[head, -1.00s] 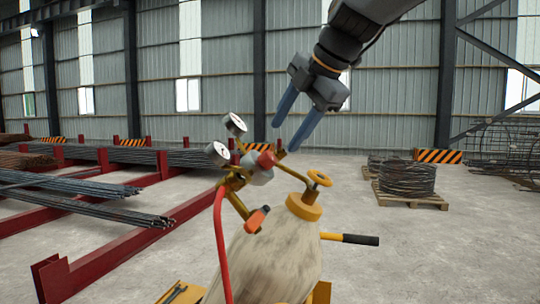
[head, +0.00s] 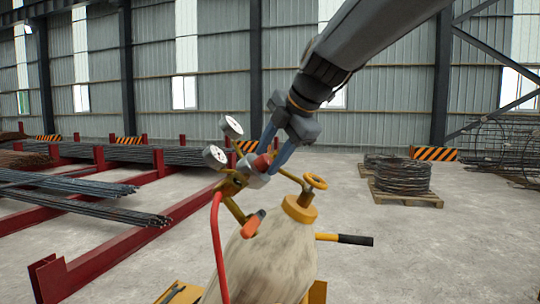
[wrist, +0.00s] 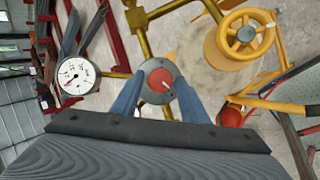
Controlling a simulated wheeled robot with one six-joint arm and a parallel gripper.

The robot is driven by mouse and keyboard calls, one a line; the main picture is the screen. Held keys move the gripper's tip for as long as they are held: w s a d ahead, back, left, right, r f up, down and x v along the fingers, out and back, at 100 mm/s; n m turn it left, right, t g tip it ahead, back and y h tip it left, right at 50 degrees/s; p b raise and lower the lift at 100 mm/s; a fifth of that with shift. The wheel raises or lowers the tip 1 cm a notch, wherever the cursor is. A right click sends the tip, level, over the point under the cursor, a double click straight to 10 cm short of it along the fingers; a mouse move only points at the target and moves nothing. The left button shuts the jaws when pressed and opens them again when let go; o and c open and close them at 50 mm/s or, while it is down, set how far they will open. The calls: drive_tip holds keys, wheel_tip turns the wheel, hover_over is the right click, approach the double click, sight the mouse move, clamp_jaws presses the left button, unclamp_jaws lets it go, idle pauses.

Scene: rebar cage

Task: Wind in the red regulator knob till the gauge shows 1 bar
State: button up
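The red regulator knob (head: 261,164) sits on a grey body at the top of the brass regulator. In the wrist view the knob (wrist: 160,80) faces the camera, with a pale mark on it. My gripper (head: 269,158) is at the regulator, its blue fingers on either side of the knob. In the wrist view the fingers are apart, with gaps between them and the red knob. Two white gauges, an upper one (head: 231,127) and a lower one (head: 214,156), stand left of the knob. One gauge (wrist: 73,76) shows in the wrist view, its red needle pointing lower left; its figures are too small to read.
The regulator is on a pale cylinder (head: 262,268) with a yellow handwheel (head: 316,181). A red hose (head: 217,245) hangs down its left side. A black-gripped yellow handle (head: 355,240) juts right. Red racks with rebar (head: 90,210) stand left.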

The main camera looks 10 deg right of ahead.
drive_tip(key=c, duration=0.7)
